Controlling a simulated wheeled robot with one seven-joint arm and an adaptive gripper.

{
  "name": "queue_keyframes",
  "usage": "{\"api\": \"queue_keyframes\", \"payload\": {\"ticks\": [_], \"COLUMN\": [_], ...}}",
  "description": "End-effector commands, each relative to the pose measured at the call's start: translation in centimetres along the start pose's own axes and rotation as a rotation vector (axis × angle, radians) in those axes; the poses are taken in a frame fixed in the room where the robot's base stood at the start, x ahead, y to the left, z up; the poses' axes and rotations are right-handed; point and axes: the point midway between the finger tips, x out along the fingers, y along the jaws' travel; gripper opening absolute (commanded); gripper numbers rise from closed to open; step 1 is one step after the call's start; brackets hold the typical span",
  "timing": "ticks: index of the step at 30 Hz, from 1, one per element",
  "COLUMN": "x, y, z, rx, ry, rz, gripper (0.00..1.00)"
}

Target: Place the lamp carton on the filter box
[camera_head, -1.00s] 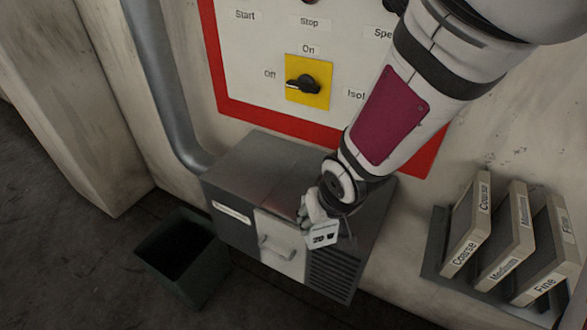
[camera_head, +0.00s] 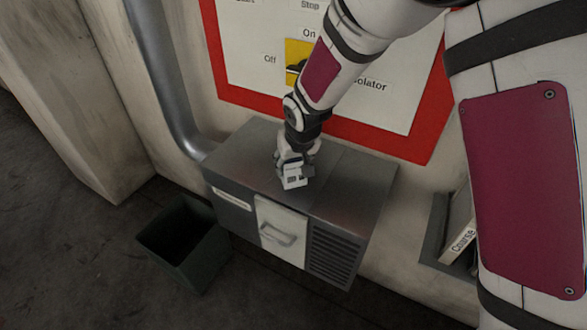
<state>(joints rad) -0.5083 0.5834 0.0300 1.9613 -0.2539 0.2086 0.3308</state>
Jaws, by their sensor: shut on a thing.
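The filter box (camera_head: 357,190) is a grey metal cabinet against the wall, with a light door, a handle and dark louvres on its front. My gripper (camera_head: 295,163) is over the box's top, near the middle, pointing down. It is shut on the lamp carton (camera_head: 293,182), a small white box with dark marks on its face. The carton appears over the top surface, towards the front edge. I cannot tell whether it touches the top. My fingers hide its upper part.
A dark open bin (camera_head: 185,242) stands on the floor at the front left of the box. A white control panel with a red border (camera_head: 390,138) is on the wall behind. A rack of filters (camera_head: 459,240) at right is mostly hidden by my arm. The box top is otherwise bare.

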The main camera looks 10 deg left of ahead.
Motion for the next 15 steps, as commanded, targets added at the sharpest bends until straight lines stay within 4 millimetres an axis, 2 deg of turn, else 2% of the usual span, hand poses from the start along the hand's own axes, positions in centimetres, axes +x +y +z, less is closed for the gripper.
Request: {"api": "queue_keyframes", "payload": {"ticks": [6,15], "x": [2.5,2.7], "y": [0.0,0.0], "z": [1.2,1.2], "rx": [0.001,0.0], "ry": [-0.003,-0.001], "rz": [0.001,0.0], "gripper": [0.22,0.22]}}
